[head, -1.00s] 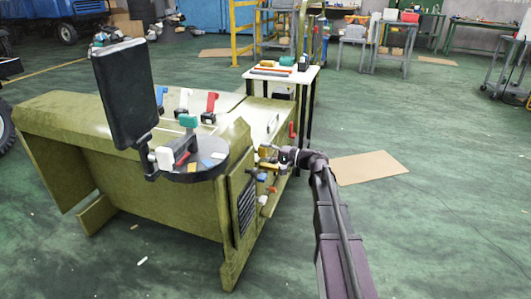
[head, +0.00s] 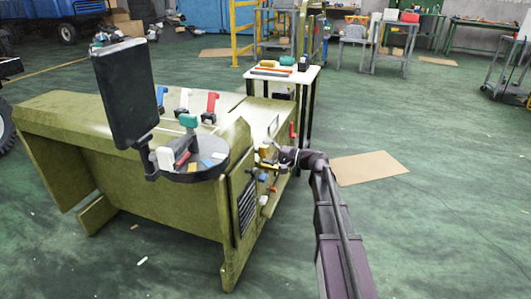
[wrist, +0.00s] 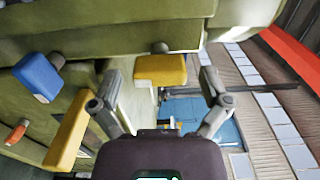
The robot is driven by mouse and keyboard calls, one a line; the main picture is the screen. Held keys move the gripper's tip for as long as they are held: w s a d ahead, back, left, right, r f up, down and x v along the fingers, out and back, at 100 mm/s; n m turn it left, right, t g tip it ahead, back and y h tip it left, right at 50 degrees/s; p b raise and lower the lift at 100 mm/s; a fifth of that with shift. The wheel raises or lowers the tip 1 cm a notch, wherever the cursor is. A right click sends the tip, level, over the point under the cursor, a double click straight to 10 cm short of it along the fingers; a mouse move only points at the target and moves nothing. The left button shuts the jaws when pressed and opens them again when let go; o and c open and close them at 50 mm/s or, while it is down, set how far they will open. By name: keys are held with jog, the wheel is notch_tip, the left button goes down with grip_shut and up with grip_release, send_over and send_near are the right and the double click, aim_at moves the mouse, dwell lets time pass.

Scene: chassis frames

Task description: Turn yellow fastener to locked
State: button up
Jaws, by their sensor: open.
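A yellow fastener (wrist: 160,70) sits on the green chassis frame (wrist: 120,22) and lies between the spread fingers of my gripper (wrist: 159,88) in the wrist view. The fingers are open, with a gap on both sides of it. A second, longer yellow piece (wrist: 68,130) is left of the left finger. In the head view, my gripper (head: 280,157) is at the side panel of the frame, close to the yellow fastener (head: 264,150). The fingers partly hide that area, and I cannot read the fastener's marking.
A blue fastener (wrist: 38,75) and an orange one (wrist: 17,132) are on the same panel, left in the wrist view. A black screen (head: 125,92) and a round dark tray (head: 190,172) stand over the frame. A cardboard sheet (head: 370,168) lies on open floor to the right.

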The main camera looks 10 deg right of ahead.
jog(key=shift+d, duration=0.1)
jog(key=v, duration=1.2)
dwell(0.5)
jog(key=s+a+f+n+g+h+p, duration=0.4)
jog(key=s+a+f+g+h, duration=0.4)
jog(key=s+a+f, duration=0.4)
jog(key=s+d+n+g+h+p, duration=0.1)
jog(key=s+d+n+h+p, duration=0.1)
jog(key=s+h, duration=0.65)
notch_tip(320, 180, up, 38)
jog(key=p, duration=3.8)
jog(key=shift+s+f+y, duration=0.25)
jog(key=shift+s+y, duration=0.05)
jog(key=shift+y, duration=0.15)
jog(key=shift+d+f, duration=0.1)
